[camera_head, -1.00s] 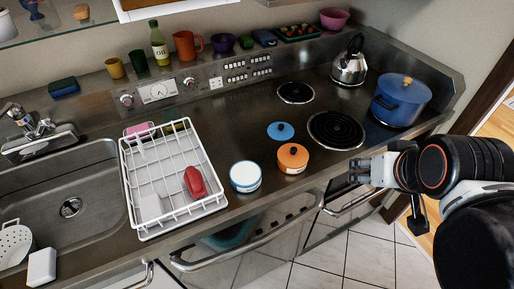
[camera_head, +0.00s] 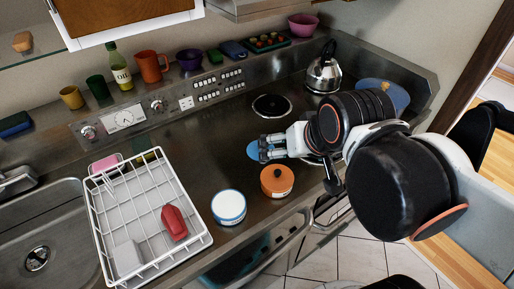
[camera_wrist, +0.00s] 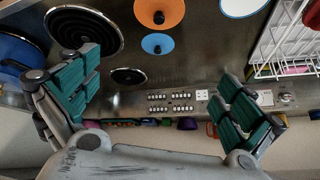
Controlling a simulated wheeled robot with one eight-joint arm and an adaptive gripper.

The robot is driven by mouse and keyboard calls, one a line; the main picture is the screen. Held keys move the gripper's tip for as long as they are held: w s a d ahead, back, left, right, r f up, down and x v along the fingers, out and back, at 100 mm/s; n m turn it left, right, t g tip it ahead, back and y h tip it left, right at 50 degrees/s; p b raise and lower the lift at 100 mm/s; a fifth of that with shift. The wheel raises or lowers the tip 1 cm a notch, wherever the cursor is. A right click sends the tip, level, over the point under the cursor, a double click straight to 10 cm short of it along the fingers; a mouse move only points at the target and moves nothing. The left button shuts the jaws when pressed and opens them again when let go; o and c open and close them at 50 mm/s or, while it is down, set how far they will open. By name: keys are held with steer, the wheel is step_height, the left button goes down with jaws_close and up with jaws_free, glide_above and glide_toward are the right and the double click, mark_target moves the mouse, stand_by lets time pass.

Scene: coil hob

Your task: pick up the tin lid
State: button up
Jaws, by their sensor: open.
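The loose blue lid (camera_head: 253,152) with a dark knob lies on the steel hob top. In the head view my gripper (camera_head: 264,146) covers much of it. The blue lid also shows whole in the wrist view (camera_wrist: 150,42), ahead of my gripper (camera_wrist: 158,72), whose two fingers are spread wide with nothing between them. A white tin with a blue rim (camera_head: 229,208) stands at the front edge. An orange tin (camera_head: 277,183) with a dark knob on top stands between the white tin and the blue lid.
A white wire rack (camera_head: 142,259) holding a red item (camera_head: 174,222) stands left, beside the sink. A kettle (camera_head: 323,75) and a blue pot (camera_head: 388,92), partly hidden by my arm, stand at the back right. Cups and a bottle line the back ledge. Bare steel lies left of the lid.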

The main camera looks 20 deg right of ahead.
steer(key=w+f+m+g+y, duration=0.1)
steer(key=w+m+g, duration=0.1)
steer(key=w+m, duration=1.1)
steer(key=w+f+m+b, duration=0.1)
steer(key=w+f+m, duration=0.1)
steer(key=f+m, duration=0.2)
steer(key=w+d+f+m+y+b, duration=0.1)
steer(key=w+f+m, duration=0.1)
steer(key=f+m, duration=0.3)
steer(key=w+f+m+g+b, duration=0.1)
steer(key=w+f+m, duration=0.1)
steer(key=f+m, duration=0.2)
steer(key=shift+w+d+f+m, duration=0.15)
steer(key=shift+w+f+m, duration=0.05)
steer(key=shift+f+m, duration=0.25)
steer(key=shift+y, duration=0.3)
steer(key=b+x, duration=0.1)
steer(key=x, duration=0.1)
steer(key=b+x, duration=0.1)
steer(key=x, duration=0.2)
steer(key=shift+w+d+b, duration=0.15)
steer(key=shift+w+b, duration=0.2)
steer(key=shift+w, duration=0.05)
steer(key=shift+s+r, duration=0.1)
steer(key=shift+s, duration=0.05)
steer(key=c, duration=1.4)
steer(key=shift+o, duration=0.2)
